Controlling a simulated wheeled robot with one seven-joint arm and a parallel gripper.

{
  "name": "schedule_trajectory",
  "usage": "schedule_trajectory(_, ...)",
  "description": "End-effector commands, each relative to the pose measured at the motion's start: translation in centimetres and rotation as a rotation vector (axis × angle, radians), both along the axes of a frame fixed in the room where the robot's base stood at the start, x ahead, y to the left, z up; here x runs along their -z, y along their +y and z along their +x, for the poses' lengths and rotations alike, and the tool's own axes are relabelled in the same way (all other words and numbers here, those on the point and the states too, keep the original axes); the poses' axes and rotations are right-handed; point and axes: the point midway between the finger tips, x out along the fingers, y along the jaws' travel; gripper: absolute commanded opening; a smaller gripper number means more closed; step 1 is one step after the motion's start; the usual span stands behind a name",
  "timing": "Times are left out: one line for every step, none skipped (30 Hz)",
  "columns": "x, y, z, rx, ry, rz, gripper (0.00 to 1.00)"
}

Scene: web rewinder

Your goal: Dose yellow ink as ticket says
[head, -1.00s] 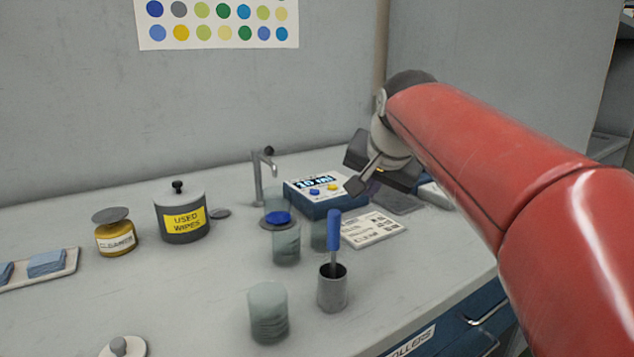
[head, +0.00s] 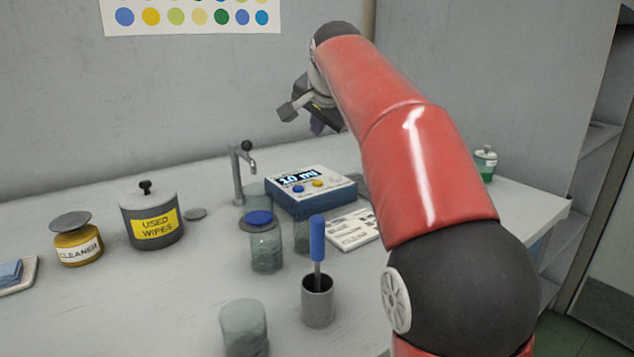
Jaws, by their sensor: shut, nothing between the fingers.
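The blue dosing unit (head: 309,202) stands at the back of the bench. Its lit display (head: 298,178) seems to read 10 or 1.0 ml. Below the display are a blue button (head: 298,189) and a yellow button (head: 317,184). A metal spout (head: 238,175) stands to its left, with a glass partly hidden near its foot. The printed ticket (head: 352,230) lies flat in front of the unit, its text too small to read and its right side hidden by my arm. My gripper (head: 303,116) is shut and empty, raised above and behind the unit.
A glass jar with a blue-topped lid (head: 264,248), an empty glass (head: 243,327) and a grey cup (head: 318,303) holding a blue-handled tool stand in front. The used-wipes pot (head: 152,222) and cleaner jar (head: 78,243) are at left. A green-labelled container (head: 485,163) stands back right.

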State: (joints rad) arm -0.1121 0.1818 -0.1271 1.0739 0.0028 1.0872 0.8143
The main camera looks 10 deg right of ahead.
Motion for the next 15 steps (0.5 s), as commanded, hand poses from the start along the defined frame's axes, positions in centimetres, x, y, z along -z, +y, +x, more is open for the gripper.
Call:
schedule_trajectory(0.2,0.0,0.0,0.000,0.000,0.000,0.00)
schedule_trajectory(0.4,0.0,0.0,0.000,0.000,0.000,0.00)
schedule_trajectory(0.6,0.0,0.0,0.000,0.000,0.000,0.00)
schedule_trajectory(0.8,0.0,0.0,0.000,0.000,0.000,0.00)
schedule_trajectory(1.1,0.0,0.0,0.000,0.000,0.000,0.00)
schedule_trajectory(1.4,0.0,0.0,-0.001,0.000,-0.001,0.00)
schedule_trajectory(1.8,0.0,0.0,-0.001,0.000,-0.001,0.00)
schedule_trajectory(2.1,0.0,0.0,-0.001,0.000,-0.001,0.00)
schedule_trajectory(2.6,0.0,0.0,-0.001,0.000,-0.001,0.00)
schedule_trajectory(3.0,0.0,0.0,-0.001,0.000,-0.001,0.00)
schedule_trajectory(3.4,0.0,0.0,-0.001,0.000,-0.001,0.00)
schedule_trajectory(4.0,0.0,0.0,-0.001,0.000,-0.001,0.00)
schedule_trajectory(4.4,0.0,0.0,-0.001,0.000,-0.001,0.00)
schedule_trajectory(4.9,0.0,0.0,-0.001,0.000,-0.001,0.00)
schedule_trajectory(5.5,0.0,0.0,-0.001,0.001,0.000,0.00)
